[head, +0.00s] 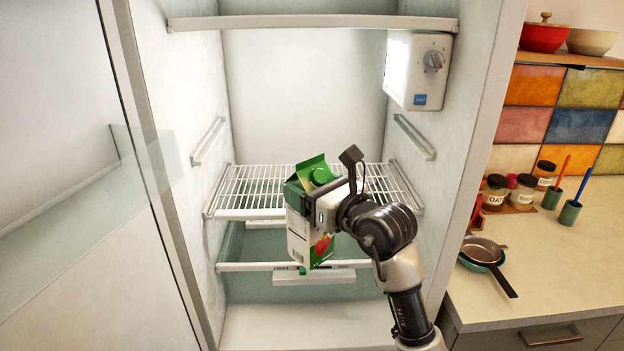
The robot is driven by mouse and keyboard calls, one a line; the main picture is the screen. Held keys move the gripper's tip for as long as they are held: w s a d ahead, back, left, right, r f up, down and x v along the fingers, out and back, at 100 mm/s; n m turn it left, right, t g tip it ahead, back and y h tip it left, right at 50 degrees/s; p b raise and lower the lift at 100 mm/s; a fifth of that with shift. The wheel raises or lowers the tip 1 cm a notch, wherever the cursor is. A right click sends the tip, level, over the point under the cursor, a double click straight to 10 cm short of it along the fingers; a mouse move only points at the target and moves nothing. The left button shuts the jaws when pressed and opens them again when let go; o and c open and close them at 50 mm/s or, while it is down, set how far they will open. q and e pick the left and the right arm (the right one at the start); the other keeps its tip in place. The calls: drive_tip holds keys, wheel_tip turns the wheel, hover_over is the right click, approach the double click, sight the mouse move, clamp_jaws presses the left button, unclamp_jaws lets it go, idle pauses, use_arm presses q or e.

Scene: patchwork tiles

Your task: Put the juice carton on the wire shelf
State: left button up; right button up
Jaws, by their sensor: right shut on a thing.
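The juice carton (300,231) is green and white with a green cap and a picture of red fruit. My right gripper (326,205) is shut on it and holds it slightly tilted in front of the wire shelf. The carton's lower part hangs below the shelf's level in the picture. The white wire shelf (248,187) spans the inside of the open fridge, and its visible part is bare. The carton and my right arm hide its middle front. My left gripper is not in view.
A solid upper shelf (310,22) crosses the fridge above. A thermostat box (419,70) juts from the upper right. Lower shelf and drawer fronts lie beneath the wire shelf. On the right, a counter (560,270) holds jars, cups and a pan (484,251).

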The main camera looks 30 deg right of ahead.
drive_tip(key=s+d+r+m+h+p, duration=0.1)
drive_tip(key=d+r+m+h, duration=0.3)
drive_tip(key=d+r+h, duration=0.5)
drive_tip(key=w+d+r+y+p, duration=0.1)
drive_tip(key=w+d+y+p, duration=0.15)
drive_tip(key=w+d, duration=0.4)
drive_tip(key=w+d+r+y+p, duration=0.1)
drive_tip(key=w+d+r+p, duration=0.2)
drive_tip(key=w, duration=0.7)
wheel_tip(320, 180, down, 9)
drive_tip(key=p, duration=0.4)
drive_tip(key=shift+w+r, duration=0.2)
drive_tip(key=shift+a, duration=0.1)
